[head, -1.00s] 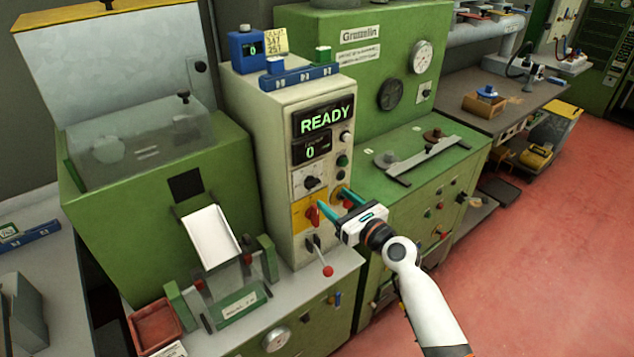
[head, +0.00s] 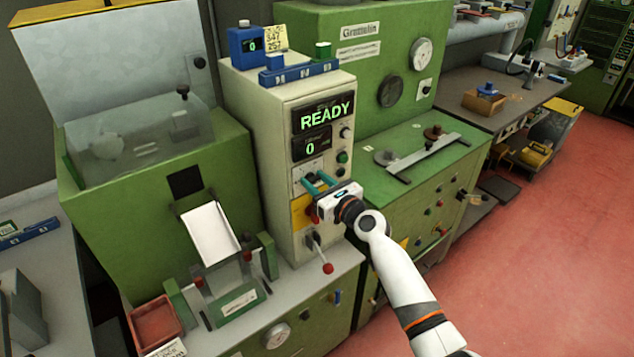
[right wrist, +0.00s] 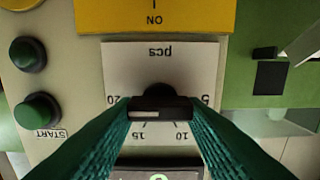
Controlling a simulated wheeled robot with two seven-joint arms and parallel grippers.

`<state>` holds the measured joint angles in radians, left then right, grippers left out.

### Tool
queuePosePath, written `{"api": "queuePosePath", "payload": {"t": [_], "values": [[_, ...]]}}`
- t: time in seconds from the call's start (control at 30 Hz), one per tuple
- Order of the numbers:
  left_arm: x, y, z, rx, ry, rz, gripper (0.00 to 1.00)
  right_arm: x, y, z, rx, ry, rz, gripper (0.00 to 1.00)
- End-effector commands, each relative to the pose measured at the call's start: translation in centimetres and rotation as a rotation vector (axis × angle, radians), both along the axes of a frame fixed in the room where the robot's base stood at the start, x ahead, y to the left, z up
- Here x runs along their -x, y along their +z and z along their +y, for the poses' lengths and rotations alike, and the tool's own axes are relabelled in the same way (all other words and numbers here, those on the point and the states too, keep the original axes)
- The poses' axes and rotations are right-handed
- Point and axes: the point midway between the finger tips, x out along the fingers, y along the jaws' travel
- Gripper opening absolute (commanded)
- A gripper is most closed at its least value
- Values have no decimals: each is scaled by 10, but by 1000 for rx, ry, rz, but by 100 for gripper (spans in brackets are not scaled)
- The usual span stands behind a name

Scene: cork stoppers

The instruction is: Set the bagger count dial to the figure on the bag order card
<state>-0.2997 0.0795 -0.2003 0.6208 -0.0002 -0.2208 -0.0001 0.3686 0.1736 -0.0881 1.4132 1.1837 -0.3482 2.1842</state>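The count dial is a black knob (right wrist: 160,103) on a white plate marked "pcs" with 5, 10, 15 and 20, upside down in the right wrist view. My right gripper (right wrist: 160,108) has its green fingers on either side of the knob, seeming to touch both ends. In the head view, the right gripper (head: 315,181) reaches the machine's front panel and partly hides the dial plate (head: 305,172). Which mark the knob points to is unclear. A small white card (head: 166,349) at the bottom edge has print too small to read. My left gripper is not in view.
The cream cabinet (head: 270,130) shows READY (head: 326,117) and 0. A green button (head: 342,157) is beside the dial; a yellow switch plate (head: 299,212) and red-knobbed lever (head: 327,268) are below. A yellow note (head: 276,38) stands on top.

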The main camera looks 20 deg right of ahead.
Motion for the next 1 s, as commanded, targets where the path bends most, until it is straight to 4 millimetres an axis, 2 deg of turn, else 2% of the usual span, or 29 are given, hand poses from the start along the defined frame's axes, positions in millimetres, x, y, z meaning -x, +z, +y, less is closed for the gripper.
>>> {"api": "queuePosePath", "payload": {"t": [0.03, 0.1, 0.47, 1.0], "values": [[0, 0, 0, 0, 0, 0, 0, 0, 0, 0, 0, 0, 0, 24], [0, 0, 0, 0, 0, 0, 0, 0, 0, 0, 0, 0, 0, 15], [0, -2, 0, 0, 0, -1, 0, 0, 0, 0, 64, 0, -23, 15], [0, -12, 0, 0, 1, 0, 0, 1, -2, 2, 488, 0, -178, 15]]}}
